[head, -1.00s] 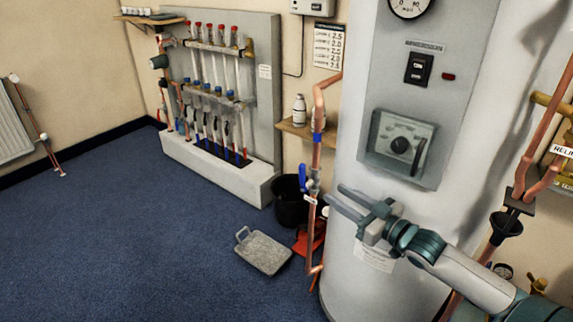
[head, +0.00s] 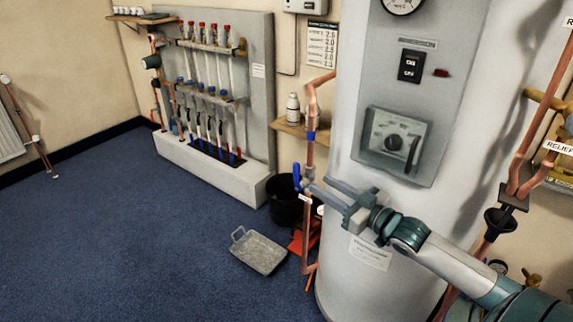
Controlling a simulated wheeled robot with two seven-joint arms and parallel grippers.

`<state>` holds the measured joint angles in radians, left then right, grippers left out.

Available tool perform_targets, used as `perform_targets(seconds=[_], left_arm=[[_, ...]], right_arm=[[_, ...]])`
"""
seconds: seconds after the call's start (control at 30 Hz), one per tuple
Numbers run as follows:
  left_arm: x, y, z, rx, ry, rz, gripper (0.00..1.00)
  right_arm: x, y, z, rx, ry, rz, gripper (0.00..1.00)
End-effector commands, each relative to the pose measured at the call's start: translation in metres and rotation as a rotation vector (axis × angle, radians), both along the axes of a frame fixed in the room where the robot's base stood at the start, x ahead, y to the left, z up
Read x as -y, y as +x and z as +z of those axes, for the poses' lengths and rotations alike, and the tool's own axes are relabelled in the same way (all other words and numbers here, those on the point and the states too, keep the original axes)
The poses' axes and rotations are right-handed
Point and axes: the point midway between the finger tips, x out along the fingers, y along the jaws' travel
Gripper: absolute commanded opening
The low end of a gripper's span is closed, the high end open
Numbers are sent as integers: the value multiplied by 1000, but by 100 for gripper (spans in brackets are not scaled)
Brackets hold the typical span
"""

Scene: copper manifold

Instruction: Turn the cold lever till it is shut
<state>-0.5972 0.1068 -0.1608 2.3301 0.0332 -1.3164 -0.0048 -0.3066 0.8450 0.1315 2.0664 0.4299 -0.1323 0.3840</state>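The blue lever (head: 296,176) is on a valve in the vertical copper pipe (head: 310,152), left of the big white cylinder. It stands roughly upright, just left of the pipe. My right gripper (head: 322,184) comes in from the right with its two grey fingers spread and nothing between them. Its fingertips are at the right side of the valve, very close to the pipe; I cannot tell whether they touch it. The lever is not between the fingers. My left gripper is not in view.
The white cylinder (head: 345,255) stands close beside my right gripper. A small shelf (head: 290,127) with a white bottle is behind the pipe. A black bucket (head: 284,205), a grey tray (head: 258,252) and a red item lie on the floor nearby. Blue carpet at left is clear.

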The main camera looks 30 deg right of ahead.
Motion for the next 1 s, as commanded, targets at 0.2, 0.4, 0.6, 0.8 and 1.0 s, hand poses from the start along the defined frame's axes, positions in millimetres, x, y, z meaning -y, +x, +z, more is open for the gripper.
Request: perform_targets(seconds=[0.2,0.4,0.6,0.8,1.0], left_arm=[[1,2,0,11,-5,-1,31],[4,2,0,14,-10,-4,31],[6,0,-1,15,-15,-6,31],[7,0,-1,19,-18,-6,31],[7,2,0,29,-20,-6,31]], right_arm=[[-6,25,1,3,1,0,33],[-11,48,1,3,1,0,33],[-16,71,1,3,0,-1,33],[-22,95,2,3,0,0,33],[-28,119,1,3,1,0,33]])
